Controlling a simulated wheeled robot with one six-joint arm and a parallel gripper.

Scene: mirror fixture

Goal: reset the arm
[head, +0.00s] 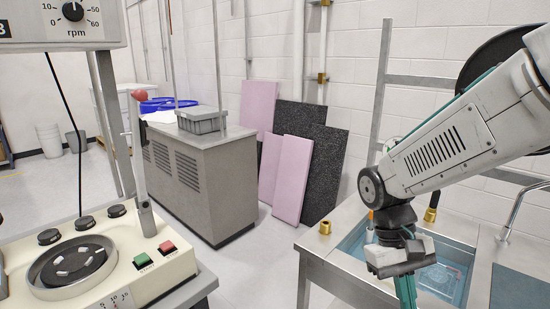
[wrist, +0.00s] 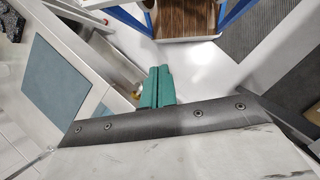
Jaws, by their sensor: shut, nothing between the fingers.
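My arm comes in from the right of the head view and bends down at its wrist. My gripper (head: 406,291) hangs over the front of the metal sink bench, pointing down. Its teal fingers run off the bottom edge of the head view. In the wrist view my gripper (wrist: 159,76) shows its teal fingers pressed together, with nothing seen between them.
The metal sink bench (head: 328,247) has a water-filled basin (head: 455,290), brass fittings (head: 325,228) and a curved tap (head: 518,205). A cream machine (head: 125,250) with dials and buttons stands left. A grey cabinet (head: 190,180) and leaning pink and black panels (head: 293,180) stand behind.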

